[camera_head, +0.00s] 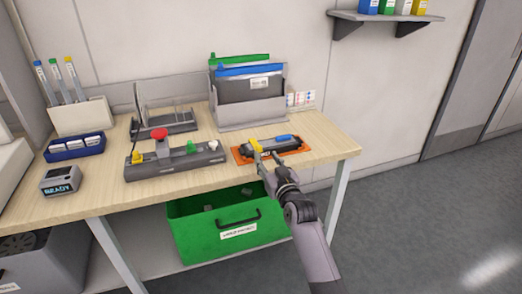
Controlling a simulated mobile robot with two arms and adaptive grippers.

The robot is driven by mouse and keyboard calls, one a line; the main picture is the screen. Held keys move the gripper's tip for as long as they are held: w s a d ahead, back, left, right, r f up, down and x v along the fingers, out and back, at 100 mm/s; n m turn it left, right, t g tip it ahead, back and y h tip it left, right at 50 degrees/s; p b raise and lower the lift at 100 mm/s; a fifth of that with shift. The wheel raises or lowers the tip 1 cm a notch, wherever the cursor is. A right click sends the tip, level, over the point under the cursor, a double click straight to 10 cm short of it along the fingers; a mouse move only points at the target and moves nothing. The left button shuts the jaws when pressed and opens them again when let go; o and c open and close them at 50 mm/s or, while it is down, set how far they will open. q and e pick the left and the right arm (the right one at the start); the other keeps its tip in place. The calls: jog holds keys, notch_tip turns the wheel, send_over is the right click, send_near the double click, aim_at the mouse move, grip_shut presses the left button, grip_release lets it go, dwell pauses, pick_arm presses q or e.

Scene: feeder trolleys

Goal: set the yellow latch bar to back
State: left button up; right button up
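A dark feeder-like unit (270,145) lies on an orange base (296,151) at the right front of the wooden bench. A yellow piece (254,145), which looks like the latch bar, is at its left end, and a blue piece (283,138) is at its right end. My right gripper (267,157) is at the front edge of this unit, with its fingers apart and nothing seen between them. Its left finger is close to the yellow piece; I cannot tell whether they touch. The bar's exact position is too small to read. My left gripper is not in view.
A grey control bar (175,160) with yellow, red, green and white knobs stands left of the unit. Behind are a grey file holder (250,111) and a wire rack (165,126). A green bin (222,225) sits below the bench. The bench's right corner is clear.

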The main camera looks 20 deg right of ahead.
aim_at(260, 147)
jog(key=shift+w+a, duration=0.1)
jog(key=shift+w, duration=2.85)
jog(key=shift+c, duration=0.3)
grip_shut()
